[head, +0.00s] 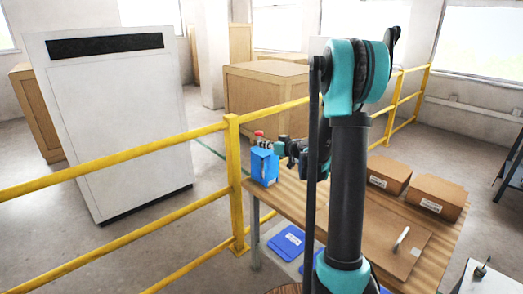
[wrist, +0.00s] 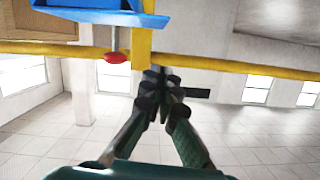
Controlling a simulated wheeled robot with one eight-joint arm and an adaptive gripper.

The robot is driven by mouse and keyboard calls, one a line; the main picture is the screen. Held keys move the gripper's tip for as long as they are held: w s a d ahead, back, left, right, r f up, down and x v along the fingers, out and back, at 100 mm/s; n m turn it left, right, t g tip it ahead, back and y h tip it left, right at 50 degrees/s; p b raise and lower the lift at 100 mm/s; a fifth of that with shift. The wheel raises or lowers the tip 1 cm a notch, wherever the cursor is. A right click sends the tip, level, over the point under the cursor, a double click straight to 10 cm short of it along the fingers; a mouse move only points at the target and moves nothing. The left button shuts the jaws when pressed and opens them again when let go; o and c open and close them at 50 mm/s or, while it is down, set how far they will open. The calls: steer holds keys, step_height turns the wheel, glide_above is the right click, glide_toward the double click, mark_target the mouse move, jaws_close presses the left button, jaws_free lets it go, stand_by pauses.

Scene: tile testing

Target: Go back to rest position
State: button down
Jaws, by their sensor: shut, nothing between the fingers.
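My gripper (wrist: 160,76) is shut and empty in the wrist view, its two dark fingers meeting at the tips. In the head view my gripper (head: 267,144) is small, by the top of a blue box (head: 264,168) at the table's left end. The blue box also shows upside down at the top of the wrist view (wrist: 95,14), with a red knob (wrist: 117,57) on a thin rod. The red knob shows in the head view too (head: 259,133). Whether the fingers touch the box is unclear. My arm hides part of the table.
A wooden table (head: 290,205) holds two cardboard boxes (head: 389,176) (head: 437,196) and a flat brown board (head: 385,240) with a light tool. Blue bins (head: 287,242) sit below. A white cabinet (head: 118,125) stands left.

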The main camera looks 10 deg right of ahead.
steer(key=v, duration=0.7)
steer(key=s+a+f+m+g+h, duration=0.1)
steer(key=s+a+f+g+h, duration=0.2)
steer(key=s, duration=0.6)
steer(key=s+a+f+m+g, duration=0.1)
steer(key=s+f+g, duration=0.1)
steer(key=s+f, duration=0.5)
steer(key=s+d+f+m+g+h, duration=0.1)
steer(key=s+d+f+m+h, duration=0.1)
steer(key=s, duration=0.7)
steer(key=s+d+f+m+g+h, duration=0.2)
steer(key=s+d+h, duration=0.2)
steer(key=s, duration=0.5)
steer(key=shift+d+f, duration=0.3)
steer(key=shift+d, duration=0.4)
